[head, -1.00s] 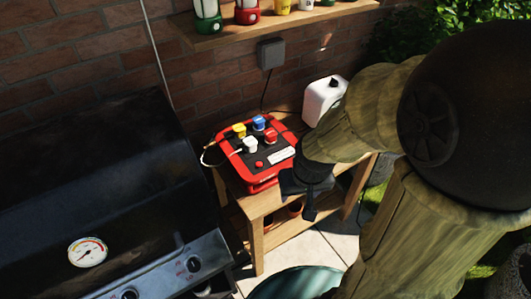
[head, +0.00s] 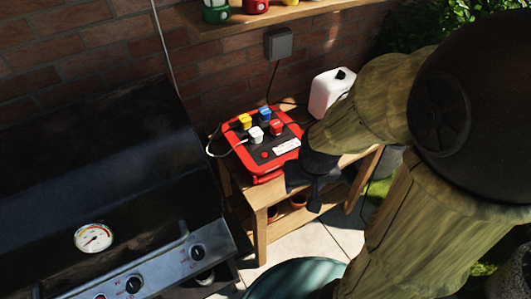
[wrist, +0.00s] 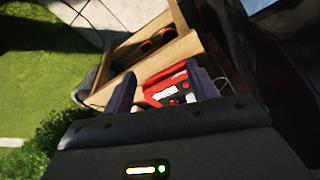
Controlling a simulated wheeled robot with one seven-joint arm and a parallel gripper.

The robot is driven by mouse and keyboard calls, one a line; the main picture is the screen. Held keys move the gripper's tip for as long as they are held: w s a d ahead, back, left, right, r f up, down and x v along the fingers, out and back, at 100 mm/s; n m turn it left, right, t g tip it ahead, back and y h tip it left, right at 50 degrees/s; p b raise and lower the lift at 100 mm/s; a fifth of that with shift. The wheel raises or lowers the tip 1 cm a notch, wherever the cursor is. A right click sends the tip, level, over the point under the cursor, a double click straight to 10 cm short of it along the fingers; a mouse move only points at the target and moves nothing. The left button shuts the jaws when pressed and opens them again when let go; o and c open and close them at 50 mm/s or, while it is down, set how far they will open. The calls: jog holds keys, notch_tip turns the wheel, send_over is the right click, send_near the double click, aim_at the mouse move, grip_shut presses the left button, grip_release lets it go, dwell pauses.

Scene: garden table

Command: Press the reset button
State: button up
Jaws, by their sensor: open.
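A red and black power box (head: 240,150) lies on a small wooden table (head: 259,228) against the brick wall. Yellow, blue, red and white plugs stand on its top. My gripper (head: 314,196) is at the table's front right, right of the box and apart from the button. The wrist view shows the gripper (wrist: 160,72) open and empty, with part of the red box (wrist: 166,83) beyond its fingers. I cannot make out the button clearly there.
A black grill (head: 90,170) stands close on the left. A white canister (head: 328,92) stands behind my arm at the table's back right. A shelf (head: 260,20) and a grey wall box (head: 278,43) are above. A teal round thing (head: 295,280) is in front, below.

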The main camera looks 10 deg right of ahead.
grip_shut()
dwell(0.3)
jog(key=shift+w, duration=0.1)
dwell(1.5)
